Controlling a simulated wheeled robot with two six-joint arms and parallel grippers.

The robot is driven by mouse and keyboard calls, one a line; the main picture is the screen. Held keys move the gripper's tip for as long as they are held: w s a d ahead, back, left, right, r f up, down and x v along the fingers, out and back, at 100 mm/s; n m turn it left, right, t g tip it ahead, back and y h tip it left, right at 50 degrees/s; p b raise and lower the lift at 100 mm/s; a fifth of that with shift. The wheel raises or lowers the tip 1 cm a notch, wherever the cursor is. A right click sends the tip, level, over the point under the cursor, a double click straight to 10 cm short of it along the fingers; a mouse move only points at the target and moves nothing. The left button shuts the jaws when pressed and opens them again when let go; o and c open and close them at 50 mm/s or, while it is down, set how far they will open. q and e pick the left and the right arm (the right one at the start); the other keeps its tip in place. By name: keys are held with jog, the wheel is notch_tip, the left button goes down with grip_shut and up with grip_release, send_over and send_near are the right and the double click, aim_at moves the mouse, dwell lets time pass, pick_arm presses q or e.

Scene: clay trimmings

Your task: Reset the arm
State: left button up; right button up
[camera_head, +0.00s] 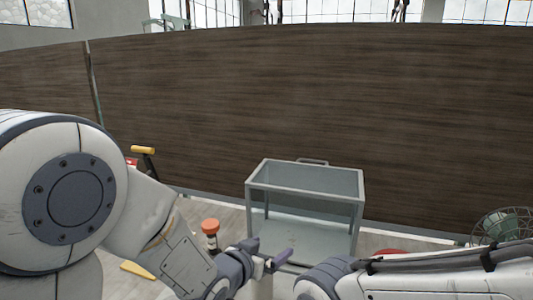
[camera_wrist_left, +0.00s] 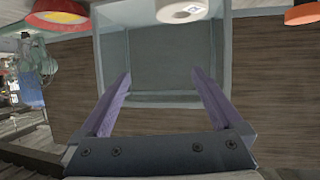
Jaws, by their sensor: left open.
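My left arm comes in from the left in the head view and bends down to the lower middle. My left gripper (camera_head: 274,256) is in front of the lower part of a grey metal cart. In the left wrist view its two purple fingers (camera_wrist_left: 160,76) are wide apart with nothing between them. My right arm (camera_head: 430,280) lies along the bottom right of the head view. Its gripper does not show.
The grey cart (camera_head: 305,178) has an open top tray and a lower shelf. An orange-capped jar (camera_head: 210,230) stands left of my left gripper. A wire-guarded fan (camera_head: 503,226) is at the right edge. A long wood-grain panel (camera_head: 300,95) closes off the back.

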pick_arm(q)
jog(key=w+a+f+n+t+y+p, duration=0.1)
jog(key=w+a+n+y+p, duration=0.1)
jog(key=a, duration=0.6)
jog(key=w+a+f+n+y+p, duration=0.2)
jog(key=a+y, duration=0.2)
jog(key=a, duration=0.5)
jog(key=shift+w+f+n+t, duration=0.15)
jog(key=shift+w+n+t, duration=0.05)
jog(key=shift+n+t, duration=0.2)
jog(key=shift+d, duration=0.1)
